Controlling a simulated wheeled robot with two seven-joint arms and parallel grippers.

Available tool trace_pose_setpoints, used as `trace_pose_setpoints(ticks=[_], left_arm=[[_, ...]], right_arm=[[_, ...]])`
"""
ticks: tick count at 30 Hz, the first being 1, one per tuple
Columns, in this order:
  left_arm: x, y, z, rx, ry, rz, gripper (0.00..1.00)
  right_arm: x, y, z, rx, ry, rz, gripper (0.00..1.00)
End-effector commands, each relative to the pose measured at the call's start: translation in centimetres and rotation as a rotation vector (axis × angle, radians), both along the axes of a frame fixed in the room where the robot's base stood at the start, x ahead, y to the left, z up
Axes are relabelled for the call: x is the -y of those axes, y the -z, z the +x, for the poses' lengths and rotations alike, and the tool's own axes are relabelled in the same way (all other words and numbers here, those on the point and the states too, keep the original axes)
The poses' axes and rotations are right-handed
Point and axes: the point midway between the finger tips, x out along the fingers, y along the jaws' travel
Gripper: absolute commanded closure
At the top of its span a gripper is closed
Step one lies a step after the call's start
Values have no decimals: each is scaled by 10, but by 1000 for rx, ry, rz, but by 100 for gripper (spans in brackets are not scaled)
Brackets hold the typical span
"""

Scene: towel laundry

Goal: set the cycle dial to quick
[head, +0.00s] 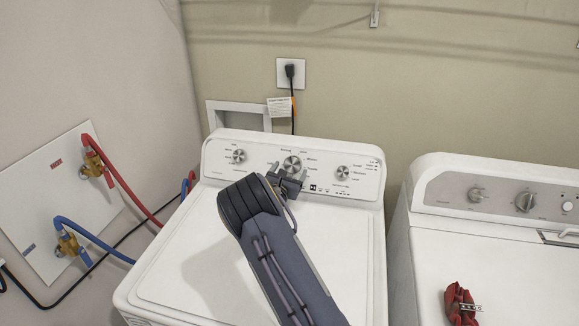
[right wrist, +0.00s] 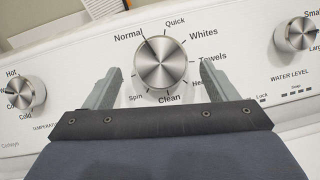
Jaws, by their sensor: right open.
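The cycle dial (head: 291,164) is a round silver knob in the middle of the washer's control panel. In the right wrist view the dial (right wrist: 161,63) is ringed by labels: Normal, Quick, Whites, Towels, Clean and Spin among them. A dark line on its face points up and left, toward Normal; Quick is just clockwise of that. My right gripper (head: 287,172) is at the panel, just below the dial in the head view. In the wrist view its open fingers (right wrist: 158,70) stand left and right of the dial, with gaps on both sides. My left gripper is out of view.
A temperature knob (right wrist: 25,92) is left of the dial and a water level knob (right wrist: 302,33) is right. The white washer lid (head: 185,270) is closed. A second machine (head: 500,225) with a red cloth (head: 459,303) stands right. Hoses and valves are at left.

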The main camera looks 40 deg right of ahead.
Motion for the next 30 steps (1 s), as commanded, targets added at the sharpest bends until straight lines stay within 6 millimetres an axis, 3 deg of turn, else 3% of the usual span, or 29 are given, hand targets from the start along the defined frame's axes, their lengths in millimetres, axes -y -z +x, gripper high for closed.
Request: trace_pose_setpoints(ticks=[4, 13, 24, 30], left_arm=[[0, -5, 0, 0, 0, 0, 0], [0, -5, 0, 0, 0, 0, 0], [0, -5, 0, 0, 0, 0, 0], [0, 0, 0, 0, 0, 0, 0]], right_arm=[[11, -1, 7, 0, 0, 0, 21], [13, 1, 9, 0, 1, 1, 21], [13, 0, 9, 0, 1, 1, 65], [13, 1, 9, 13, 8, 11, 65]])
